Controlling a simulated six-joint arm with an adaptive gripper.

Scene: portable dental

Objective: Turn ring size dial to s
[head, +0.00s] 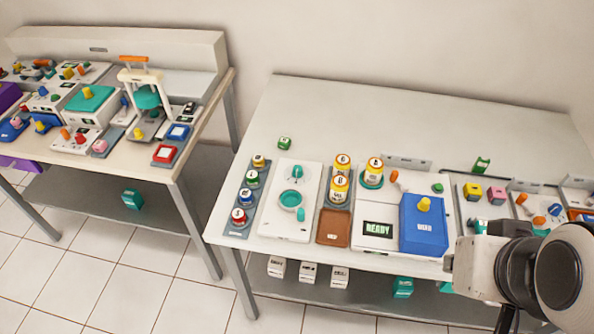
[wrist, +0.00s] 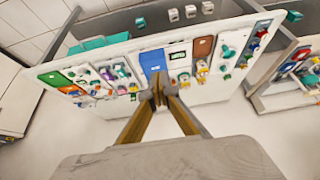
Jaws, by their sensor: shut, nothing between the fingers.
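A white panel (head: 272,213) on the right-hand table carries a teal knob (head: 297,172) and a round teal ring (head: 291,200) below it. The knob may be the ring size dial; no size letters are readable. The same panel appears small at the right in the wrist view (wrist: 230,45). My gripper (wrist: 158,92) is shut and empty, with its fingertips together in front of the blue box (wrist: 153,61). It is well away from the teal knob. In the head view my wrist is at the lower right, and the fingertips cannot be made out.
The blue box (head: 423,228) with a yellow knob stands beside a READY display (head: 378,228). A brown tray (head: 333,227) and several yellow-topped bottles (head: 341,185) stand right of the panel. The table's back is mostly clear.

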